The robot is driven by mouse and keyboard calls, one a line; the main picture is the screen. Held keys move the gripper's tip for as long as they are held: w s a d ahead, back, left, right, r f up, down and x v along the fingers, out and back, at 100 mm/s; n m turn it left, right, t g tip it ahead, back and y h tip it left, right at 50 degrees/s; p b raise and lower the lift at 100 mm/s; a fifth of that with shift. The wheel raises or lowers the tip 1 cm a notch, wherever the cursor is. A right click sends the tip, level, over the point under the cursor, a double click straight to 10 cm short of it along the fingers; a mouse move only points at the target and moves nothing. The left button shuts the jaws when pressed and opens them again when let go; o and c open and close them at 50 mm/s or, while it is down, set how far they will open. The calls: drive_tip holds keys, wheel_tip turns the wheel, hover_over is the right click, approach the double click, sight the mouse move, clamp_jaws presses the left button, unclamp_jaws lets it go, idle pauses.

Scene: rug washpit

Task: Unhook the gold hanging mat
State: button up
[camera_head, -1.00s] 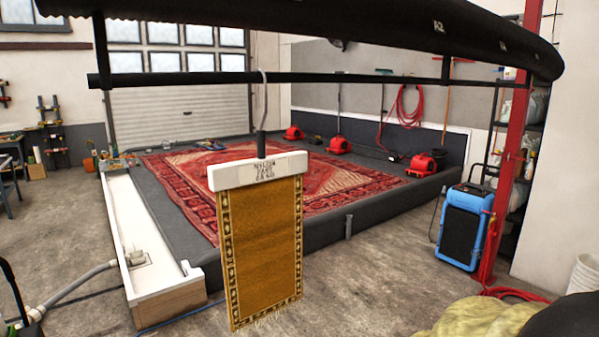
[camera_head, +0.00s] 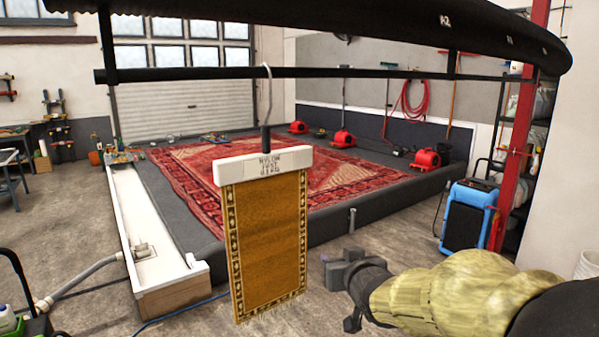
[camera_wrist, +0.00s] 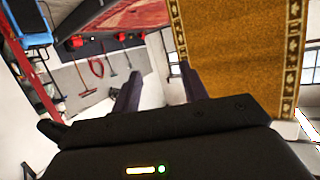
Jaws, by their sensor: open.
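The gold hanging mat (camera_head: 268,240) has a dark patterned border and a fringed lower edge. It hangs from a white lettered clamp bar (camera_head: 264,165), whose dark stem and grey hook (camera_head: 267,85) reach up to a black rail (camera_head: 330,73). My gripper (camera_head: 340,290) is right of the mat's lower part, apart from it, with open and empty jaws. In the wrist view my two fingers (camera_wrist: 160,90) stand apart, and the mat (camera_wrist: 232,45) fills the upper right beyond them. The clamp bar is not visible in the wrist view.
A red patterned rug (camera_head: 330,185) lies in the dark-walled wash pit behind the mat. A white trough (camera_head: 150,240) runs along the left. A blue machine (camera_head: 467,215) and red post (camera_head: 516,160) stand right. Bare concrete floor lies in front.

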drive_tip(key=w+a+r+n+t+y, duration=0.25)
drive_tip(key=a+r+y, duration=0.2)
drive_tip(key=r, duration=0.65)
drive_tip(key=n+t+y, duration=0.2)
drive_tip(key=n+y, duration=0.1)
drive_tip(key=y, duration=0.2)
approach(269, 141)
drive_tip(key=s, duration=0.2)
drive_tip(key=shift+w+d+f+g, duration=0.15)
drive_tip(key=shift+w+d+g, duration=0.1)
drive_tip(key=shift+d, duration=0.25)
drive_tip(key=shift+w+p, duration=0.1)
drive_tip(key=shift+p, duration=0.2)
drive_tip(key=shift+p+x, duration=2.75)
drive_tip(key=shift+x, duration=1.2)
drive_tip(key=shift+p+x, duration=0.65)
drive_tip(key=shift+x, duration=1.8)
clamp_jaws()
